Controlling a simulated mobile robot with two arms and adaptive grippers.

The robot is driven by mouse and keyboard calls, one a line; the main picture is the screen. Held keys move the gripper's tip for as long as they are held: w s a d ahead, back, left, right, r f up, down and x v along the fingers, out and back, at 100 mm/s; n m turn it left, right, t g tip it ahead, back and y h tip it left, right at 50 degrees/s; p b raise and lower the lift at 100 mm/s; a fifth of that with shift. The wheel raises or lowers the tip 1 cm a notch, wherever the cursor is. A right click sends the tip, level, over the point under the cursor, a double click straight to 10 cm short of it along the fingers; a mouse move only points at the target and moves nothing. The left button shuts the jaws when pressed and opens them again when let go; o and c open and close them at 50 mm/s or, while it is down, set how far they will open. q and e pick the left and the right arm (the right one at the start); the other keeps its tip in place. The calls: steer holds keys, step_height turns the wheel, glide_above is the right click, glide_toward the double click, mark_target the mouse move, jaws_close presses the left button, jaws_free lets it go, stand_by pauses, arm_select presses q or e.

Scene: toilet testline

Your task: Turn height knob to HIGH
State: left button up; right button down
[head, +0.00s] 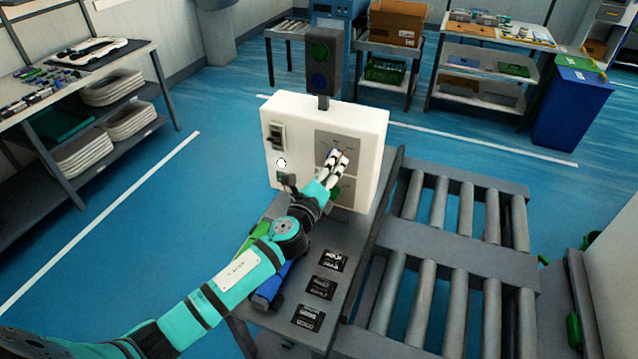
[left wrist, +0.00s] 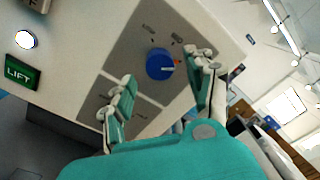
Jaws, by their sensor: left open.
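The blue round height knob (left wrist: 160,64) sits on a grey plate on the white control box (head: 289,119). A white line on the knob points right in the left wrist view, near a small red mark. Small labels beside the knob are too blurred to read surely. My left gripper (head: 336,157) is open in front of the box's grey plate and hides the knob in the head view. In the left wrist view its fingers (left wrist: 167,68) stand on either side of the knob, with no clear contact. My right gripper is not in view.
A green LIFT label (left wrist: 23,72) and a round white button (left wrist: 26,40) are on the box, with a black switch (head: 277,136) above. A roller conveyor (head: 450,260) is to the right. Several dark labelled plates (head: 321,287) lie on the bench in front.

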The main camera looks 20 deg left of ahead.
arm_select(q)
steer(key=s, duration=1)
steer(key=shift+s+a+f, duration=0.15)
steer(key=shift+s+a, duration=0.05)
steer(key=shift+a, duration=0.1)
